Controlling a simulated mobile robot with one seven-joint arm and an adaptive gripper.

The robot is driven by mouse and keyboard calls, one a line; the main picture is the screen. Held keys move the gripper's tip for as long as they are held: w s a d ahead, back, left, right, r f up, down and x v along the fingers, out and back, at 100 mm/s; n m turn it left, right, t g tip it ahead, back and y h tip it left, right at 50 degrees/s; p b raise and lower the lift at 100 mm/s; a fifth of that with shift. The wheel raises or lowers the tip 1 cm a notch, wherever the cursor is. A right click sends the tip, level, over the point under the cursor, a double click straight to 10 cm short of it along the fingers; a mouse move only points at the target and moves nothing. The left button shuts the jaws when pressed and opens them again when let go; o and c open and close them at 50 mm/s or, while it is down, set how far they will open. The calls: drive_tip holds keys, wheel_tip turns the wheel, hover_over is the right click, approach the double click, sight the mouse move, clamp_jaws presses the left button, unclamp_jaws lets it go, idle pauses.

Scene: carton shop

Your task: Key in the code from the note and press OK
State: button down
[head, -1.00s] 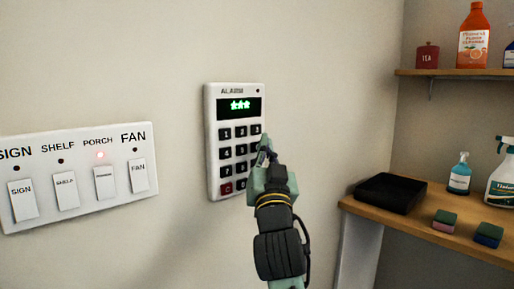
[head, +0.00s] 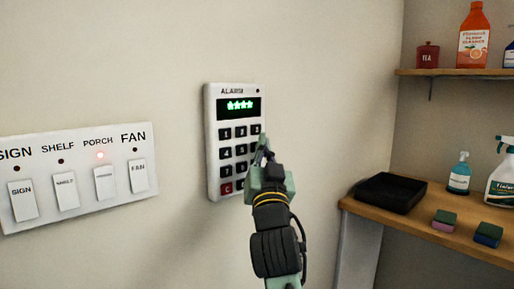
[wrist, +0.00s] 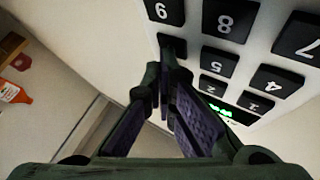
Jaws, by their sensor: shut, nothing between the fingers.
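The white alarm keypad (head: 213,150) hangs on the wall in the head view, with dark number keys and a red C key (head: 226,188). Its display (head: 239,106) shows four green stars. My gripper (head: 262,146) is shut and empty, its tips at the keypad's right key column, hiding part of it. In the wrist view the keypad appears upside down; the fingertips (wrist: 169,63) are by the 6 key (wrist: 173,44), which they partly cover. I cannot tell whether they touch it. The OK key is hidden behind my gripper in the head view. No note is visible.
A switch panel (head: 82,213) with SIGN, SHELF, PORCH and FAN switches is left of the keypad; the PORCH light is red.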

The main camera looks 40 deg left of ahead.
drive_tip(key=shift+d, duration=0.1)
drive_tip(key=shift+s+d, duration=0.1)
drive_tip(key=shift+d, duration=0.55)
drive_tip(key=d, duration=0.5)
drive_tip(key=shift+s, duration=0.2)
idle(1.7)
